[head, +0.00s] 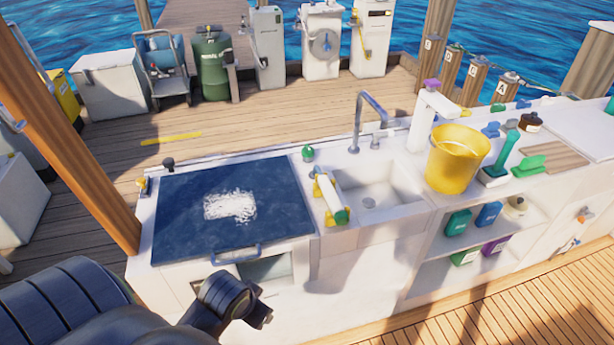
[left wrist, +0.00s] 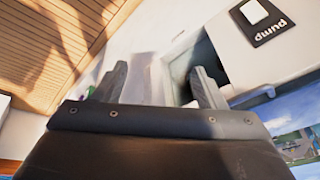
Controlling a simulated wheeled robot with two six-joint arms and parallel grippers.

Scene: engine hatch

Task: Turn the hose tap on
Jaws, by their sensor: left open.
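I cannot tell for certain which fitting is the hose tap. A small fitting with a yellow top (head: 144,185) sits at the counter's left end. Small orange and blue fittings (head: 583,216) sit on the white front at the far right. A grey faucet (head: 370,120) arches over the sink. My left gripper (head: 262,314) is low in front of the counter, below the blue hatch lid's handle, away from these fittings. In the left wrist view its two fingers (left wrist: 160,88) are apart with nothing between them. My right gripper is not in view.
The blue hatch lid (head: 180,190) lies shut with a white patch on it. A dark opening (left wrist: 200,60) and a "pump" label (left wrist: 270,31) show on the counter front. A yellow bucket (head: 455,165) stands right of the sink (head: 385,190). The wooden deck (head: 480,315) in front is clear.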

